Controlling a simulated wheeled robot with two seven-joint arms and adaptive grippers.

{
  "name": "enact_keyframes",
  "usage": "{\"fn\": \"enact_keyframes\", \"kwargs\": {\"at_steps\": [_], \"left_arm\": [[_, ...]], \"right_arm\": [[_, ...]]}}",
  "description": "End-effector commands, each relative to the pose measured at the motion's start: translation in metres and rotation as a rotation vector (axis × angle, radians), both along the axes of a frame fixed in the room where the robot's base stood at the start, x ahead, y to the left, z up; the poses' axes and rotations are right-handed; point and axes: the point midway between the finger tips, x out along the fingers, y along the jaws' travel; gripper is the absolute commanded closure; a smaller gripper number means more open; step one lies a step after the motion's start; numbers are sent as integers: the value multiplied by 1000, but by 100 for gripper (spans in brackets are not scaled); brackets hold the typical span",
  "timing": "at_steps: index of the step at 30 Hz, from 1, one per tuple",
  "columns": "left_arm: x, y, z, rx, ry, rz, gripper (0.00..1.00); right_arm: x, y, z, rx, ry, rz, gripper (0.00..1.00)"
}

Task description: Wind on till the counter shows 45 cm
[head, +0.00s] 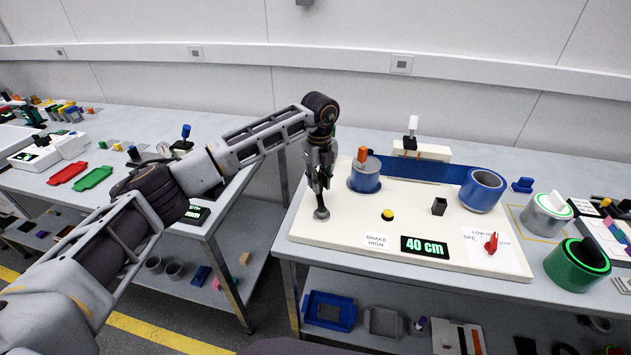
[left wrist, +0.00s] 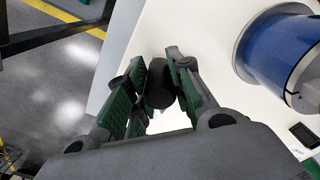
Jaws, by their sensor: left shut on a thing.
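The counter (head: 425,247) on the cream board (head: 340,225) reads "40 cm" in green. A blue spool with an orange peg (head: 364,175) stands on the board's left side, and a larger blue roll (head: 482,190) stands at its right. A dark blue web (head: 425,170) spans between them. My left gripper (head: 319,183) points down at the board's left edge, left of the spool. It is shut on the dark knob (left wrist: 159,88) of a lever whose round grey base (head: 321,214) shows below. The left wrist view also shows the blue spool (left wrist: 285,50). My right gripper is not in view.
A "BRAKE HIGH" label (head: 377,241), a yellow button (head: 388,215), a black block (head: 439,206) and a red selector knob (head: 491,243) are on the board. Grey and green rolls (head: 577,265) stand to the right. A gap separates this bench from the left one.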

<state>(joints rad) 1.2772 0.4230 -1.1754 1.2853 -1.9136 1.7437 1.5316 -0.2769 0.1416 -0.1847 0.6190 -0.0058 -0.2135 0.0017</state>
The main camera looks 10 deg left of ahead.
Motion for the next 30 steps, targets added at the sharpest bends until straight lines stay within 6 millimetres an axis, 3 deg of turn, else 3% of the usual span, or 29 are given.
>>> {"fn": "enact_keyframes", "kwargs": {"at_steps": [1, 9, 23, 30], "left_arm": [[-6, -9, -6, -2, 18, -13, 95], [-3, -23, -6, 0, 19, -12, 95], [-2, -24, -7, 3, 20, -8, 95], [-3, -34, -6, 3, 20, -9, 95]], "right_arm": [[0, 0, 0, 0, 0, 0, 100], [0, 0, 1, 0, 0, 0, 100], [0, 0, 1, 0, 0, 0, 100], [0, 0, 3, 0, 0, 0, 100]]}}
